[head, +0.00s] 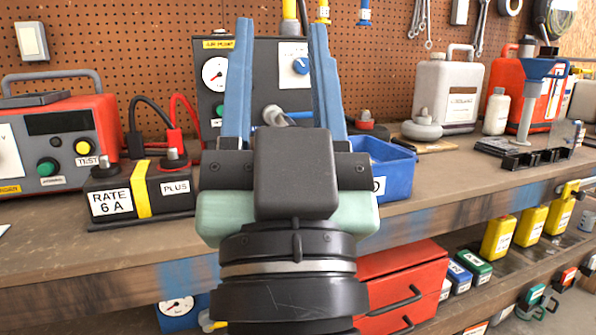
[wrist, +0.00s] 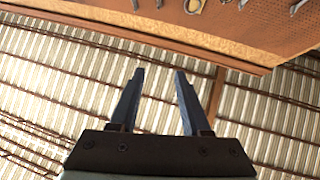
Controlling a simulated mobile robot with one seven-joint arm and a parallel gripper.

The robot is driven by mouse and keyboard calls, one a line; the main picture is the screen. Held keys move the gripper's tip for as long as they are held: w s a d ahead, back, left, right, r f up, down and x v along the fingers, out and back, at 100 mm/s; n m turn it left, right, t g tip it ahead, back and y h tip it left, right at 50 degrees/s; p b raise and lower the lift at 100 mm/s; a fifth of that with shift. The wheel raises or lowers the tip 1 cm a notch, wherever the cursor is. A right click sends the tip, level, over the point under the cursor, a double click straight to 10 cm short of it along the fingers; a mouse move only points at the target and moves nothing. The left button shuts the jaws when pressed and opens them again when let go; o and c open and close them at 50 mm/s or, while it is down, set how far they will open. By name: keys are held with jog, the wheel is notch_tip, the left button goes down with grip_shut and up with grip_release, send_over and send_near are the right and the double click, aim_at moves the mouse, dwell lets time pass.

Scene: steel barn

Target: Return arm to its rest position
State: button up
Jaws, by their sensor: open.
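My gripper (head: 279,80) is raised in front of the workbench in the head view, its two blue-grey fingers pointing up and spread apart. Nothing is between the fingertips. In the wrist view my gripper (wrist: 160,74) is also open and empty, with corrugated metal sheeting behind it and the edge of the pegboard (wrist: 230,25) above. The gripper body hides part of the bench and of the dark gauge panel (head: 213,108) behind it.
On the bench (head: 445,185) stand a red charger (head: 75,122), a battery (head: 140,194), a blue bin (head: 392,172), a white jug (head: 447,90) and a red can (head: 508,85). Below are red drawers (head: 405,275) and a shelf with yellow bottles (head: 498,238). Tools hang on the pegboard.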

notch_tip(320, 180, up, 42)
jog(key=s+d+h+p, duration=0.1)
jog(key=s+p, duration=0.1)
jog(key=p, duration=3.6)
jog(key=shift+s+f+h, duration=0.2)
jog(key=shift+s+h, duration=0.1)
jog(key=shift+h, duration=0.1)
